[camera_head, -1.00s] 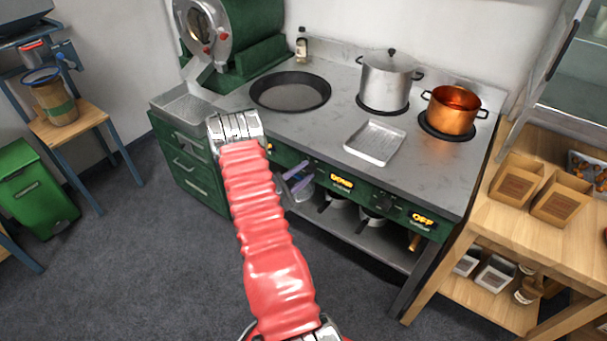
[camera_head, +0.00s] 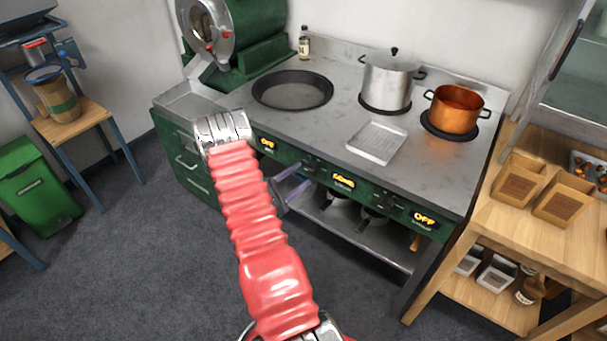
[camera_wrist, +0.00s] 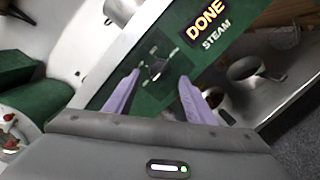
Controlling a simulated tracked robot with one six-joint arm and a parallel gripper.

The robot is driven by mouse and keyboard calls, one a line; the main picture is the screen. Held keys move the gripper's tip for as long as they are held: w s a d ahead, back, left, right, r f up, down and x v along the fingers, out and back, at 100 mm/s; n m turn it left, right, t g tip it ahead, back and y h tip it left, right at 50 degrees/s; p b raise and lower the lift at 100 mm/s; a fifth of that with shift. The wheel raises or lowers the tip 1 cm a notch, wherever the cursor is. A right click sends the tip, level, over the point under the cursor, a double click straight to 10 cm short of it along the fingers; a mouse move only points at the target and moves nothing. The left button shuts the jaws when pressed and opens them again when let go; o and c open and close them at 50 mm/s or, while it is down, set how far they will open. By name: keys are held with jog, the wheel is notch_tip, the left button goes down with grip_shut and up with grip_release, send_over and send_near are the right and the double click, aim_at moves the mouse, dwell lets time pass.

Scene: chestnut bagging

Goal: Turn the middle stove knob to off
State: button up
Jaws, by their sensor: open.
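The middle stove knob (camera_wrist: 157,70) is a small dark knob on the green front panel, left of a lit display reading DONE STEAM (camera_wrist: 205,28). In the head view the knob (camera_head: 311,164) shows small on the stove front, beside the middle display (camera_head: 343,182). My gripper (camera_wrist: 159,77) is open, with its two purple fingers on either side of the knob in the wrist view. The fingers look apart from the knob; their exact distance from the panel cannot be told. In the head view my gripper (camera_head: 304,181) is in front of the panel, partly hidden by my arm.
The left display (camera_head: 267,144) and right display (camera_head: 424,218) read OFF. On the stovetop are a black pan (camera_head: 292,90), a steel pot (camera_head: 388,80), a copper pot (camera_head: 455,108) and a metal tray (camera_head: 377,142). A wooden table (camera_head: 500,225) stands to the right.

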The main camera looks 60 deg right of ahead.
jog(key=v, duration=1)
dwell(0.5)
